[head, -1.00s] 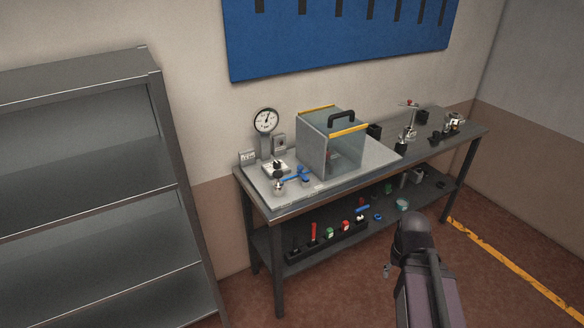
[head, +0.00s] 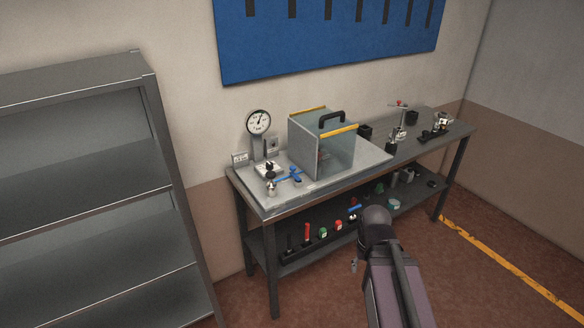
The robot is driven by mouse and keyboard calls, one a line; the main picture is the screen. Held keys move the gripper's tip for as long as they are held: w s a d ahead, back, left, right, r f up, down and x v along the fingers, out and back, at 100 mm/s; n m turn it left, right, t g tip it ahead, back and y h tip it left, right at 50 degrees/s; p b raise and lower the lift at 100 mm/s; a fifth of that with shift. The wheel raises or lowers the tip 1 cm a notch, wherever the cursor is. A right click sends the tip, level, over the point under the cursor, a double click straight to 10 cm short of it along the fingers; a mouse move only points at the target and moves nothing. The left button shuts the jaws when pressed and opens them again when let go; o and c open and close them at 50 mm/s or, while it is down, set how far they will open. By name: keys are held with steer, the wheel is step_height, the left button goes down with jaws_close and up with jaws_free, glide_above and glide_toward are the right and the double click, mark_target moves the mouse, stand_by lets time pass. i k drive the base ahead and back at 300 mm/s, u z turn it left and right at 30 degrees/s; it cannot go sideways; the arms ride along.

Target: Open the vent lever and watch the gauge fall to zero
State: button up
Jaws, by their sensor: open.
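The round white gauge (head: 258,122) stands on a post at the back left of the bench. Its dark needle points roughly upward, clear of the lower dial; the figures are too small to read. A blue lever (head: 291,176), which looks like the vent lever, lies at the front left of the pale base plate (head: 312,186), beside small metal fittings (head: 271,188). My arm rises from the lower right, well short of the lever. My gripper's jaws cannot be made out; only a small metallic piece shows beside my arm, and it may belong to the gripper.
A clear box (head: 322,142) with yellow edges and a black handle stands right of the lever. The bench (head: 365,172) carries fittings at its right end and small coloured parts on its lower shelf. A grey rack (head: 75,180) stands at left. Open floor lies in front.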

mark_target(293, 169)
steer(key=z, duration=0.05)
steer(key=i, duration=1)
steer(key=u, duration=0.05)
